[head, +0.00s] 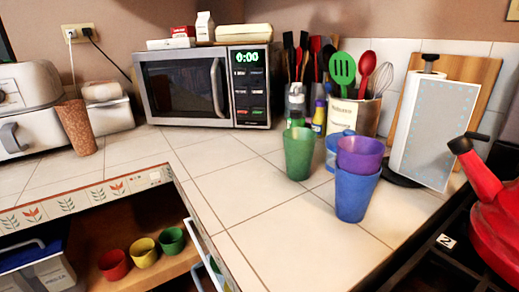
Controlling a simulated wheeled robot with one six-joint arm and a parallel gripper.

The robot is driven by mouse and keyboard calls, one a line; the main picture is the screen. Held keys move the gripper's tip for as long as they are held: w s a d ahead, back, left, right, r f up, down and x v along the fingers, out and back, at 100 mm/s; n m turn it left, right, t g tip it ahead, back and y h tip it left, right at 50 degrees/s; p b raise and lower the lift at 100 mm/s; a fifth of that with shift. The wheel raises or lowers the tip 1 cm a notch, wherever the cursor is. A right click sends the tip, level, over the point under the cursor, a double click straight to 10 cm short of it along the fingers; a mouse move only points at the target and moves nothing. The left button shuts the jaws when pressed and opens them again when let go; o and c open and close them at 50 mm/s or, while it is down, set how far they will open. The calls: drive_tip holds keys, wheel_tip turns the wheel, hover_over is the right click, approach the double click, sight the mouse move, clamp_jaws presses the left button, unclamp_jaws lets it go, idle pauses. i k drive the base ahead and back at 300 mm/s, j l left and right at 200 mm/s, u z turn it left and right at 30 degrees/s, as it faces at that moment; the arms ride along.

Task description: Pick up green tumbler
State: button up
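A green translucent tumbler (299,155) stands upright on the white tiled counter (225,190), in front of the utensil crock. Another blue cup (332,147) is partly hidden behind that stack, close to the green tumbler. A smaller green cup (171,241) stands in the open space below the counter. My gripper is not in view.
A microwave (180,84) stands at the back, and a crock of utensils (352,116) behind the tumblers. A paper towel holder (433,130) and red kettle (500,215) are at right. Red (113,265) and yellow (144,252) cups sit below. The counter left of the green tumbler is clear.

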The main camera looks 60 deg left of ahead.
sight(300, 144)
drive_tip(key=u, duration=1.3)
